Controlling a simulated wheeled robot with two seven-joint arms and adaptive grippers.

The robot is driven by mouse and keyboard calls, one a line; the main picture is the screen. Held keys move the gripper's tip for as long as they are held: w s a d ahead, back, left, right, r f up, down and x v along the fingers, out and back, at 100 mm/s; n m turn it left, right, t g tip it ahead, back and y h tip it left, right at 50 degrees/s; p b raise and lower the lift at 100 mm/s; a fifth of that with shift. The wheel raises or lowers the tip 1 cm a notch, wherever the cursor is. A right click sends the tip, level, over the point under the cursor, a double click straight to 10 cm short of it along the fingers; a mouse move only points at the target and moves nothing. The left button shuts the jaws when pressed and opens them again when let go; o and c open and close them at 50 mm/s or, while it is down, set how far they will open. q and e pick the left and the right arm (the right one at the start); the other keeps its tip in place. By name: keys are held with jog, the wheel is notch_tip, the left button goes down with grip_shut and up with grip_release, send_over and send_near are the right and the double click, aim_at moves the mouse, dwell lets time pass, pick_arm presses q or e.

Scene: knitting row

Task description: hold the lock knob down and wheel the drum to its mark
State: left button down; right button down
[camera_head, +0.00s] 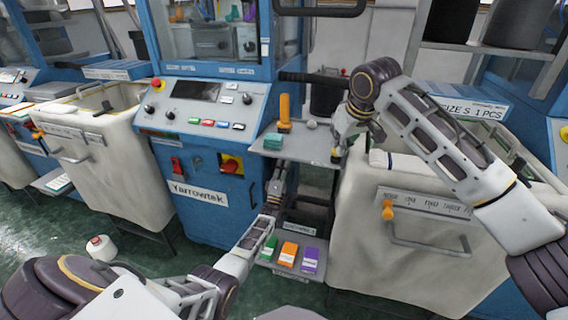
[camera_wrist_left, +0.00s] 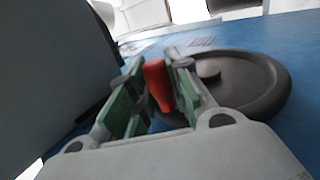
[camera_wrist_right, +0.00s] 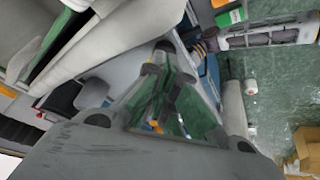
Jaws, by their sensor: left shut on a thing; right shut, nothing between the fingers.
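In the left wrist view a dark round handwheel (camera_wrist_left: 268,88) stands on a blue machine face. Its red handle (camera_wrist_left: 157,84) is between the green-padded fingers of my left gripper (camera_wrist_left: 150,72), which is shut on it. In the head view my left gripper (camera_head: 277,182) reaches along the right side of the blue machine (camera_head: 207,190); the wheel is hidden there. My right gripper (camera_head: 340,145) is shut and empty, beside the right end of the grey shelf. It also shows in the right wrist view (camera_wrist_right: 163,62). I cannot make out the lock knob or the drum mark.
A lower tray (camera_head: 270,262) holds green, orange and purple packs. A cloth bin (camera_head: 365,235) stands right, another (camera_head: 110,165) left. A white-and-red spool (camera_head: 100,248) lies on the green floor.

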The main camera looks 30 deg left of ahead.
pick_arm(q)
jog(key=shift+d+f, duration=0.1)
jog(key=shift+f, duration=0.7)
jog(key=c, duration=1.3)
grip_release()
jog(key=shift+w, duration=0.1)
jog(key=shift+s, duration=0.2)
jog(key=s+d+f, duration=0.1)
jog(key=s+d, duration=0.1)
jog(key=s, duration=0.5)
jog(key=s+d+f, duration=0.1)
jog(key=s, duration=0.7)
jog(key=shift+s+d+f, duration=0.2)
jog(key=shift+d+f, duration=0.1)
jog(key=shift+d, duration=0.05)
